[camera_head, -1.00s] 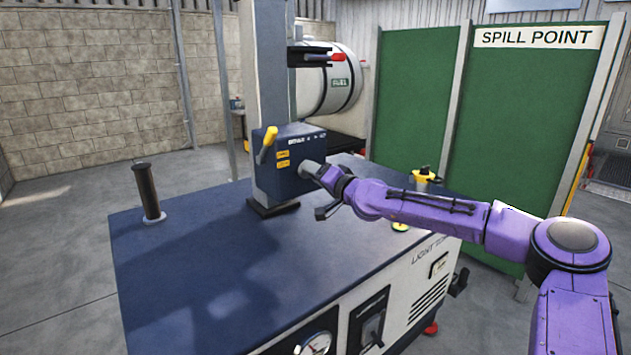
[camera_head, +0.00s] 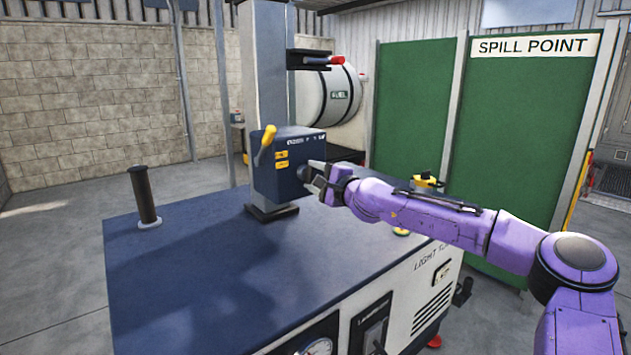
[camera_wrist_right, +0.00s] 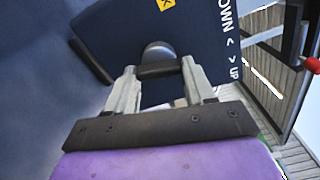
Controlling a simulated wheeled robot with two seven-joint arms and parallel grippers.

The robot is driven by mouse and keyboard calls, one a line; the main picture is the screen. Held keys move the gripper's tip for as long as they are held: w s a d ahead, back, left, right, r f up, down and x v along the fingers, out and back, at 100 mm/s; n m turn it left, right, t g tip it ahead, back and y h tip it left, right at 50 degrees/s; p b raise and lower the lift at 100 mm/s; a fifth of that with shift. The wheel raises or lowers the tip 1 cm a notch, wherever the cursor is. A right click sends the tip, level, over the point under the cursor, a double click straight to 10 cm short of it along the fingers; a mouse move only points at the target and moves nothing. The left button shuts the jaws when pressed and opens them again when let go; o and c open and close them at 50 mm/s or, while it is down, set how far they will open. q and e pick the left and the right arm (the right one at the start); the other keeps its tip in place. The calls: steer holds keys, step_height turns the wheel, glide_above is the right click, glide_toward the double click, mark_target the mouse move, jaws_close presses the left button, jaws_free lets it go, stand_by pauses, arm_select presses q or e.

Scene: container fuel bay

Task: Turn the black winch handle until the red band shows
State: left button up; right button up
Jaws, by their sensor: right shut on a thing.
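The dark blue winch box (camera_head: 285,172) is fixed to the grey mast (camera_head: 265,75) and carries a yellow lever (camera_head: 266,146). My right gripper (camera_head: 312,178) is at the box's right side. In the right wrist view, its two grey fingers (camera_wrist_right: 158,80) are closed on the black winch handle (camera_wrist_right: 160,70), in front of a round grey hub (camera_wrist_right: 158,50). "UP" and "DOWN" lettering shows on the box there. The handle is mostly hidden by the fingers in the head view. I cannot make out a red band on the winch. My left gripper is out of view.
A red-tipped pin (camera_head: 336,60) sits in a black bracket on the mast above the box. A black post (camera_head: 144,195) stands on the left of the blue top (camera_head: 190,270). A green screen (camera_head: 520,130) and white fuel tank (camera_head: 330,97) are behind.

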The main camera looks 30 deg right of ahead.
steer(key=shift+a+f+m+b, duration=0.1)
steer(key=shift+m+b, duration=0.45)
steer(key=shift+m, duration=1.35)
steer(key=shift+f+m+b, duration=0.1)
steer(key=shift+m+b, duration=0.45)
steer(key=shift+m, duration=1.35)
steer(key=shift+r, duration=0.1)
steer(key=o, duration=1)
steer(key=shift+o, duration=0.2)
steer(key=s+p, duration=0.3)
steer(key=s, duration=0.7)
steer(key=shift+s+d+p, duration=0.2)
steer(key=shift+d+p, duration=0.15)
steer(key=shift+d, duration=0.05)
